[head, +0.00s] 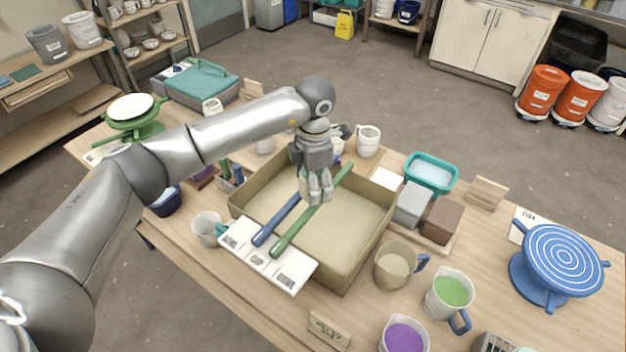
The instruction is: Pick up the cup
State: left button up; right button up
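Several cups and mugs stand on the wooden table, and I cannot tell which one the task means. A white mug (368,143) stands behind the large tan basin (365,228). A pale cup (206,229) is at the basin's left side. Another mug (212,107) stands at the far left by a teal-lidded box. My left gripper (319,197) points down over the basin, near the blue and green rods, apart from these cups. Its fingers look close together, but whether they are open or shut is unclear; no cup shows in it. My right gripper is out of view.
A blue-handled jug (394,267), a jug of green glaze (450,293) and a container of purple glaze (404,336) stand at the front right. A blue banding wheel (562,260) is at the right. A teal tub (431,174) and blocks lie right of the basin.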

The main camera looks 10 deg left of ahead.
pick_arm(q)
jog(key=c, duration=0.7)
jog(key=shift+c, duration=0.3)
jog(key=shift+r, duration=0.1)
